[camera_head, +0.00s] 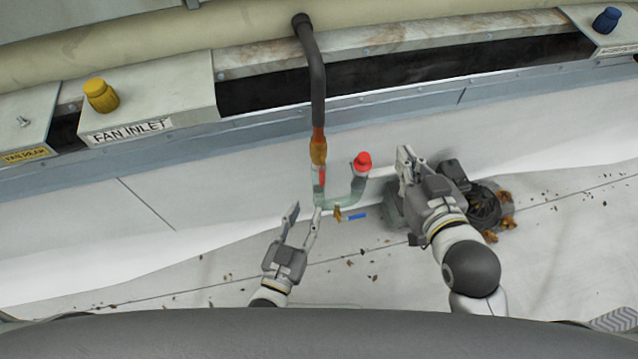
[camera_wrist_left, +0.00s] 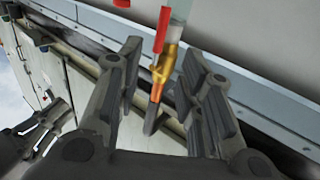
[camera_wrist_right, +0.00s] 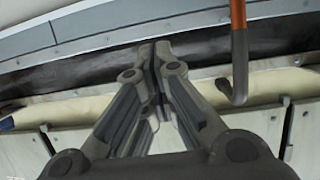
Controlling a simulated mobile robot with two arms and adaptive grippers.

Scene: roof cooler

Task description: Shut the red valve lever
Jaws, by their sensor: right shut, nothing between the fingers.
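The red valve lever (camera_head: 322,177) lies along the vertical pipe, just below the brass valve body (camera_head: 318,150). In the left wrist view the lever (camera_wrist_left: 162,30) and the brass valve (camera_wrist_left: 166,62) appear between the spread fingers. My left gripper (camera_head: 304,210) is open and empty, below and slightly left of the lever in the head view. Contact with the lever cannot be told. My right gripper (camera_head: 405,154) is shut and empty, to the right of the red-capped pipe end. Its closed fingertips (camera_wrist_right: 155,52) also show in the right wrist view.
A greenish U-shaped pipe (camera_head: 345,202) with a red cap (camera_head: 363,161) joins below the valve. A dark pipe (camera_head: 317,80) runs up from it. A yellow knob (camera_head: 101,95) and a blue knob (camera_head: 606,19) sit on the ledges. A dark round device (camera_head: 484,207) stands behind my right arm.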

